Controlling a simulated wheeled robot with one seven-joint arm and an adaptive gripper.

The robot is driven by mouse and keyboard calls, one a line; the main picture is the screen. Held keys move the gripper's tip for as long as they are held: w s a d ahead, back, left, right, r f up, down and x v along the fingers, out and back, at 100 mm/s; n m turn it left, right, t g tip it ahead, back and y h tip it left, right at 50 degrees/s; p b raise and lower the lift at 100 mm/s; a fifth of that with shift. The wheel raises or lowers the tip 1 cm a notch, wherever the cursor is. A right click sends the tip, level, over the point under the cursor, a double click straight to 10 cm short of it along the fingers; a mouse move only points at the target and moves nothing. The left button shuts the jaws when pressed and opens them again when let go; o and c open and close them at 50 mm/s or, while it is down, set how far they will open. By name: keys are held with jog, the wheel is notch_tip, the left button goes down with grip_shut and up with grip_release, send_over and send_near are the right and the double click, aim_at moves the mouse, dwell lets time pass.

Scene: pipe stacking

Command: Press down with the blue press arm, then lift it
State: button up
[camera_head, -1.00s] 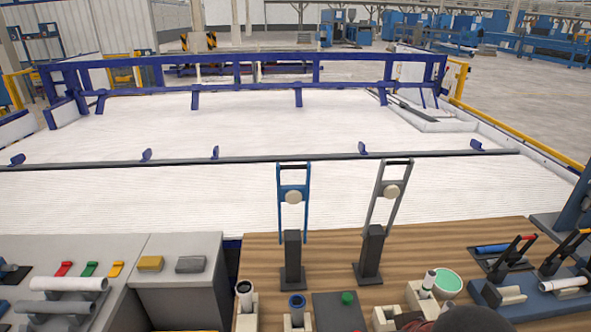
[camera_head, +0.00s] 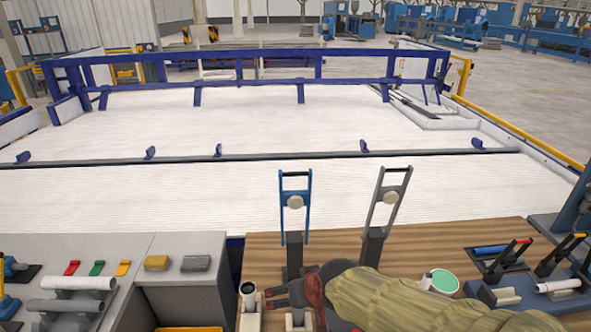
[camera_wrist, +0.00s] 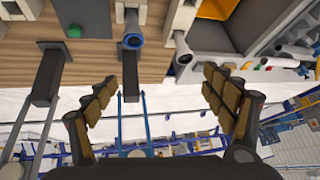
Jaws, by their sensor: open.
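The blue press arm (camera_head: 282,215) stands raised and upright on a dark post (camera_head: 294,252) at the back of the wooden bench. My gripper (camera_head: 272,293) is low in front of that post, my arm reaching in from the lower right. In the wrist view, the scene appears upside down. My gripper (camera_wrist: 160,78) is open and empty, its padded fingers wide apart. The blue press arm's thin bars (camera_wrist: 121,120) and its dark post (camera_wrist: 132,75) show between the fingers, nearer the left one. I see no contact. My arm hides part of the post's base.
A grey press arm (camera_head: 402,190) stands upright on its own post to the right. Pipe pieces in pale holders line the bench front, including a blue-ringed pipe (camera_wrist: 132,40). A grey console (camera_head: 185,243) with coloured levers is left. Space above the bench is open.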

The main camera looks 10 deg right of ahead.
jog(key=w+a+r+t, duration=0.1)
jog(key=w+a+t, duration=0.2)
jog(key=w, duration=0.6)
jog(key=m+t+h, duration=0.2)
jog(key=t+h, duration=0.1)
jog(key=t, duration=0.6)
send_near(295, 174)
jog(key=w, duration=1)
jog(key=shift+w+d+p, duration=0.2)
jog(key=shift+w+p, duration=0.1)
jog(key=shift+p, duration=0.1)
jog(key=c, duration=0.3)
jog(key=c, duration=1.1)
jog(key=shift+c, duration=0.4)
